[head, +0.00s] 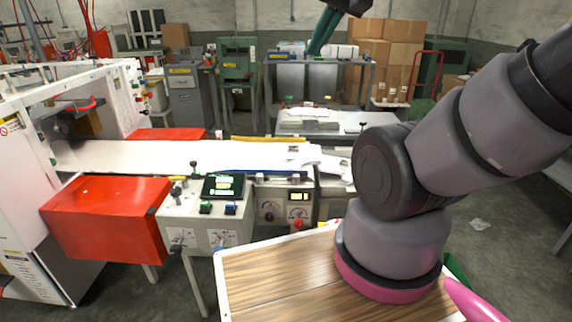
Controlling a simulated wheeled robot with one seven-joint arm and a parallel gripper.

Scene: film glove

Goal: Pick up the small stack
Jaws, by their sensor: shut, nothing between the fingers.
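My gripper (315,50) shows at the top centre, with a dark body and green fingers pointing down. Its fingers are together and hold nothing. Its upper part is cut off by the frame's top edge. A low white stack (308,112) and a small flat grey stack (321,126) lie on the pale worktable (350,118) in the middle distance, below my gripper in the picture. Loose white sheets (308,155) lie at the right end of the white conveyor bed (200,156). I cannot tell which of these is the small stack.
A machine with a control box (206,212) and red housings (105,218) fills the left. A wood-topped surface (275,280) is at the bottom, beside my arm. Cardboard boxes (400,60) and a red hand truck (428,85) stand behind. Grey floor (500,200) is open at right.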

